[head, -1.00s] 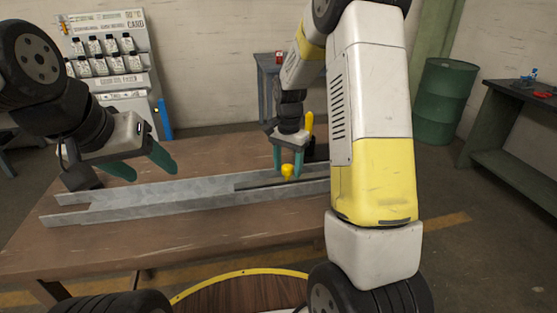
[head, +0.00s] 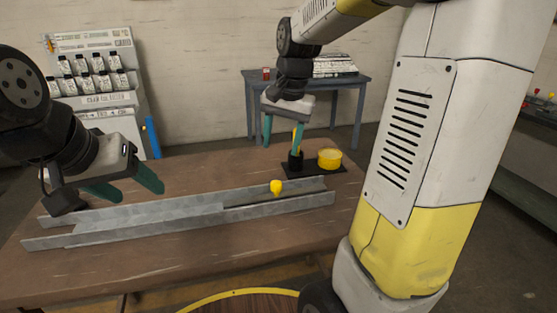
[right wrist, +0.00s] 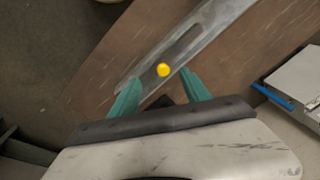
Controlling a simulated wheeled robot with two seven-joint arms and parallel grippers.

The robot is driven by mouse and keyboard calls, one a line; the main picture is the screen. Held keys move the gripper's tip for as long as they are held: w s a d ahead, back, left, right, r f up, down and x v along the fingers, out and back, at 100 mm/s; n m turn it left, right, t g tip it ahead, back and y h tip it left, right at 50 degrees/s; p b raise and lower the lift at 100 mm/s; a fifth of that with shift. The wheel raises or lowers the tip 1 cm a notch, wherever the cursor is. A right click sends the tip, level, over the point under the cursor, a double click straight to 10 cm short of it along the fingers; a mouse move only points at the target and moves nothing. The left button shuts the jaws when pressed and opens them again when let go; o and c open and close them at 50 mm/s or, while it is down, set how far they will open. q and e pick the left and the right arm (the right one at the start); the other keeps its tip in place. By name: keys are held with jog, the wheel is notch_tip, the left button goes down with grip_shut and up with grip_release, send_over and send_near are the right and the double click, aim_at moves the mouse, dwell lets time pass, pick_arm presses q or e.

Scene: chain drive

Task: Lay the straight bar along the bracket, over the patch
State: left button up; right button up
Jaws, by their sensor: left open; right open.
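The bracket (head: 150,224) is a long grey metal channel lying along the table. A dark strip (head: 305,190) lies lengthwise inside its right half, with a yellow knob (head: 276,187) standing there; I cannot tell whether the strip is the bar or the patch. In the right wrist view the dark strip (right wrist: 184,43) and yellow knob (right wrist: 163,70) show ahead of the fingers. My right gripper (head: 283,138) is open and empty, above and behind the knob, apart from it; its fingers also show in the right wrist view (right wrist: 160,88). My left gripper (head: 136,190) is open above the bracket's left part.
A yellow tin (head: 329,158) and a black holder (head: 296,161) with a yellow-handled tool stand on a dark mat (head: 310,172) behind the bracket's right end. The table (head: 180,262) is clear in front. A bottle rack (head: 95,80) stands at the back left.

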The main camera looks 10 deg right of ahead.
jog(key=s+a+r+n+t, duration=0.1)
jog(key=s+n+t, duration=0.1)
jog(key=s, duration=0.6)
jog(key=s+r+n+t+y, duration=0.1)
jog(key=s+n, duration=0.3)
jog(key=s, duration=0.4)
jog(key=shift+s+a+r+t, duration=0.3)
jog(key=shift+a+r+t, duration=0.1)
jog(key=shift+t, duration=0.1)
